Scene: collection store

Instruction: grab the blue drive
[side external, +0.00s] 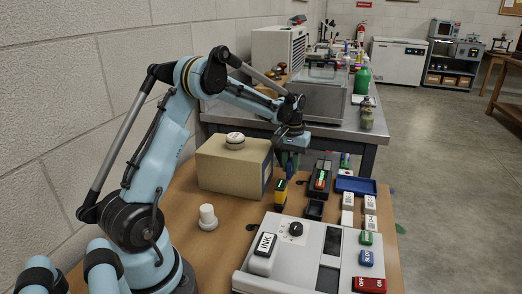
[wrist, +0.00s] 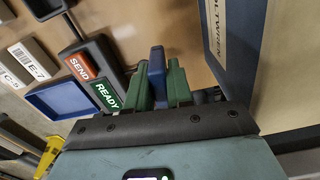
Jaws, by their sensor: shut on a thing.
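My gripper (wrist: 157,85) has green fingers, and in the wrist view they are shut on a narrow, upright blue drive (wrist: 157,63). In the side view my gripper (side external: 289,160) points down just right of the tan box, behind the yellow and black item.
The tan box (side external: 222,168) stands close beside my gripper. The yellow and black item (side external: 280,194), a holder with SEND and READY labels (wrist: 92,80) and a blue tray (side external: 356,186) are near. A grey console (side external: 260,280) with an INK key fills the front of the wooden table.

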